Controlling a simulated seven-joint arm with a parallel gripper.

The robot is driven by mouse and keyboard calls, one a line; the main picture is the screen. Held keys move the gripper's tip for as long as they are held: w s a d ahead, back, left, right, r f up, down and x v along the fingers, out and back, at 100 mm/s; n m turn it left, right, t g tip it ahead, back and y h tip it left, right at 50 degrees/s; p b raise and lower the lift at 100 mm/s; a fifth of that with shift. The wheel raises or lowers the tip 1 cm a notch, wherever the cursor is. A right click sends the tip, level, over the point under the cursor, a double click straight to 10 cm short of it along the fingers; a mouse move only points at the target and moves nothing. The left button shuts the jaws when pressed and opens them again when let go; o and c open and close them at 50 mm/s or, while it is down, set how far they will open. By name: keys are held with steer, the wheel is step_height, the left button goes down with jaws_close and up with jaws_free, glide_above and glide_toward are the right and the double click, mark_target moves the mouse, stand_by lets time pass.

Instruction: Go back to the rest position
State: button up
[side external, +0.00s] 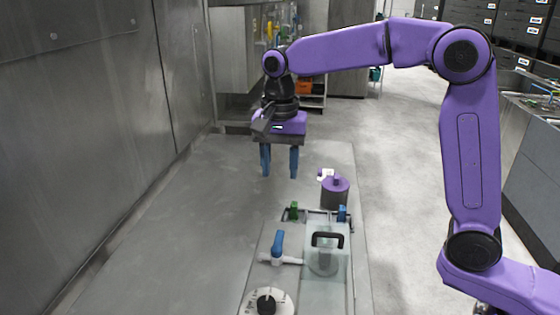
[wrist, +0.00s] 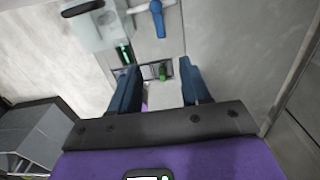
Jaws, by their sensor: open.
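My gripper (side external: 280,168) hangs from my purple arm over the grey metal bench in the side view, with its two blue fingers pointing down. The fingers are apart, and I see nothing held between them. In the wrist view my gripper (wrist: 162,92) also shows both blue fingers spread, with the washer parts beyond them. The bench fixture in front of it has a blue-handled valve (side external: 278,245), a clear box with a black handle (side external: 327,240) and a black knob on a white dial (side external: 267,302). My gripper is clear of all of them.
A purple-topped cylinder (side external: 335,190) stands right of my gripper near the bench edge. Green (side external: 293,210) and blue (side external: 342,213) clips sit on a bar in front. A metal wall (side external: 100,120) runs along the left. The bench (side external: 170,220) is bare to the left of the fixture.

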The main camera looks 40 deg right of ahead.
steer(key=shift+r, duration=0.3)
steer(key=s+d+f+n, duration=0.3)
steer(key=s+n, duration=0.4)
steer(key=s, duration=0.3)
steer(key=s+d+f+n, duration=0.3)
steer(key=s+d+n, duration=0.2)
steer(key=s+n, duration=0.2)
steer(key=s+d+f+n, duration=0.3)
steer(key=s+d+n, duration=0.2)
steer(key=s, duration=0.7)
steer(key=n, duration=0.2)
steer(key=shift+s+n, duration=0.35)
steer(key=shift+n, duration=0.05)
